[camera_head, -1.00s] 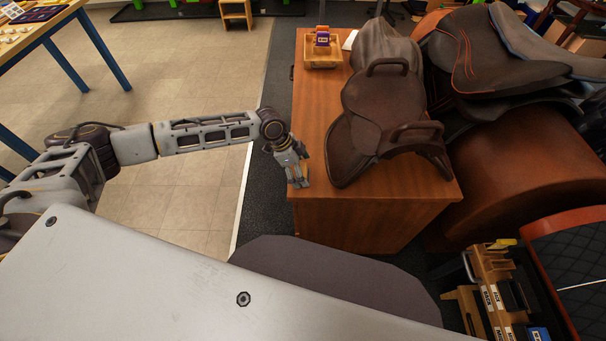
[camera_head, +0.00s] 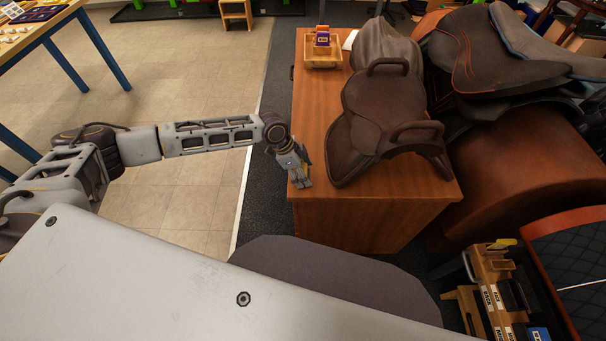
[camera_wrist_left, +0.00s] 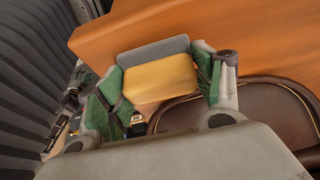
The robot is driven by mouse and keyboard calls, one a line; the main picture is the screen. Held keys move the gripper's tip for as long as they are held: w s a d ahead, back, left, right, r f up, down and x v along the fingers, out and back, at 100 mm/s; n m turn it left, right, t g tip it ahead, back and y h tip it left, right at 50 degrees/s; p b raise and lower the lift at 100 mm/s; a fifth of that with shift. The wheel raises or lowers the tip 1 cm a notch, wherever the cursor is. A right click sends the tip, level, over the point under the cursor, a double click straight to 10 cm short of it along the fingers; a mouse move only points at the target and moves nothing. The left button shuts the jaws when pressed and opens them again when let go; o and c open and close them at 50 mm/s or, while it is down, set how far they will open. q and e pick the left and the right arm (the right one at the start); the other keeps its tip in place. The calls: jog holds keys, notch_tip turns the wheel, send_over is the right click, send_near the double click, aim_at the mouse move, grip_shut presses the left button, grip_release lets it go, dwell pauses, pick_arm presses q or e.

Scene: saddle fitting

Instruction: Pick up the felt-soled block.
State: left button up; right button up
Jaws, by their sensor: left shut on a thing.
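The felt-soled block (camera_wrist_left: 162,82) is pale wood with a grey felt layer (camera_wrist_left: 152,51) along its far edge in the left wrist view. My left gripper (camera_wrist_left: 160,72) is shut on it, with a green-padded finger on each side. In the head view my left gripper (camera_head: 300,183) is at the near left corner of the wooden bench (camera_head: 315,120), and the block is too small or hidden to make out there. I cannot tell whether the block touches the bench top. My right gripper is in neither view.
A brown saddle (camera_head: 375,110) with handles lies on the bench just right of my left gripper. A small wooden tray (camera_head: 322,60) with a purple item stands at the back. More saddles (camera_head: 505,60) sit to the right. The bench's left strip is clear.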

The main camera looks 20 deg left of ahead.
pick_arm(q)
jog(key=shift+c, duration=0.7)
jog(key=shift+r, duration=0.8)
notch_tip(320, 180, up, 7)
jog(key=shift+f, duration=0.1)
jog(key=shift+r, duration=0.75)
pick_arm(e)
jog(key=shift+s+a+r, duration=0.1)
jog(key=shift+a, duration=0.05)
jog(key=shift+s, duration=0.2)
